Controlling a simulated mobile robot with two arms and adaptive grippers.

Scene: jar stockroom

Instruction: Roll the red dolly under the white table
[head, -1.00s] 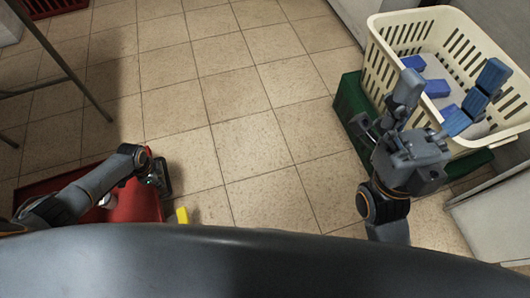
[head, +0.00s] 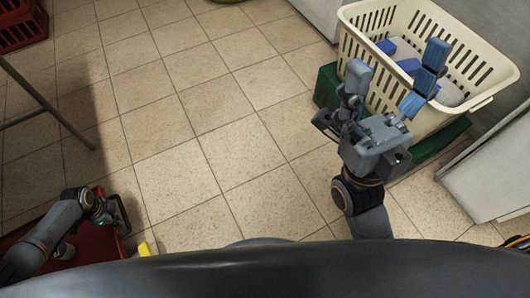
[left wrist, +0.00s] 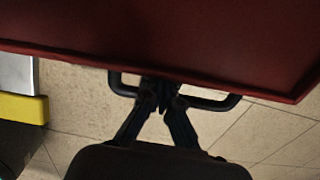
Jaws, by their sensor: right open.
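The red dolly (head: 31,219) shows only in part at the lower left of the head view, low on the floor. In the left wrist view its red side (left wrist: 170,50) spans the top, with a black bar handle (left wrist: 225,102) along its edge. My left gripper (head: 118,215) is at this handle. In the left wrist view its fingers (left wrist: 163,97) meet on the middle of the handle. My right gripper (head: 396,66) is open and empty, raised in front of the cream basket. Thin grey metal legs (head: 45,103) stand at the left; no white tabletop shows above them.
A cream basket (head: 368,50) with blue items sits on a green base (head: 328,88) at the right. A white cabinet-like block (head: 490,172) stands at the lower right. A red crate (head: 22,30) is at the far left. The tiled floor (head: 190,120) in the middle is clear.

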